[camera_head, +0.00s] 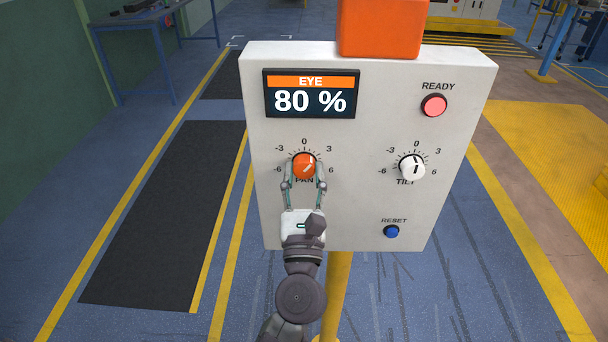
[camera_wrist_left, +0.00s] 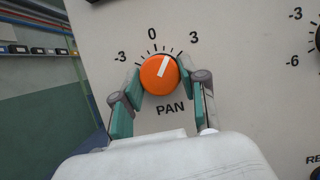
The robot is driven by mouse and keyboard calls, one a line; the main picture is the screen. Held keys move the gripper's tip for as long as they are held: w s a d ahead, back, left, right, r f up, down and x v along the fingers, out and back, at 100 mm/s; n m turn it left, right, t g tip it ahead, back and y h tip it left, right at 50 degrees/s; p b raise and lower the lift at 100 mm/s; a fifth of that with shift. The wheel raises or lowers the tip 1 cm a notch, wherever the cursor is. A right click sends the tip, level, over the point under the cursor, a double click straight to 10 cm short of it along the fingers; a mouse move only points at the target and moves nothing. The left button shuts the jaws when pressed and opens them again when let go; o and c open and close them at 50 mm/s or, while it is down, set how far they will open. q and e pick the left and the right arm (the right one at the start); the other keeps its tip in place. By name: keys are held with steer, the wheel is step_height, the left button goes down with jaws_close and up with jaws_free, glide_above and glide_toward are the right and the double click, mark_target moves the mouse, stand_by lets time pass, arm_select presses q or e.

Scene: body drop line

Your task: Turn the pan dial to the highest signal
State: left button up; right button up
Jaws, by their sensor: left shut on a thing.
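The orange pan dial (camera_head: 304,165) is on the left of the grey panel (camera_head: 350,215). Its white pointer line is tilted a little right of the 0 mark, short of 3. In the left wrist view the dial (camera_wrist_left: 159,75) shows the same tilt. My left gripper (camera_head: 304,176) has its fingers on both sides of the dial and is shut on it; the fingers also show in the left wrist view (camera_wrist_left: 160,92). The display (camera_head: 311,94) reads "EYE 80 %". My right gripper is not in view.
A white tilt dial (camera_head: 411,167) is to the right, its pointer near 0. A red READY lamp (camera_head: 434,105) is above it and a blue RESET button (camera_head: 391,231) below. An orange box (camera_head: 380,28) sits on top of the panel.

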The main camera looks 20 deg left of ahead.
arm_select(q)
steer(key=shift+c, duration=0.5)
steer(key=m+h+p, duration=0.1)
steer(key=m+p, duration=0.1)
steer(key=m+h+p, duration=0.2)
steer(key=m, duration=0.1)
steer(key=shift+a+r+t, duration=0.1)
steer(key=shift+r+t, duration=0.1)
steer(key=shift+t, duration=0.1)
steer(key=m+h+p, duration=0.1)
steer(key=m+p, duration=0.1)
steer(key=m, duration=0.2)
steer(key=shift+h+p, duration=0.3)
steer(key=shift+h, duration=0.1)
steer(key=shift+f+m+h+p, duration=0.15)
steer(key=shift+m+h+p, duration=0.15)
steer(key=shift+m+p, duration=0.3)
steer(key=o, duration=1.1)
steer(key=shift+s, duration=0.1)
steer(key=shift+o, duration=0.2)
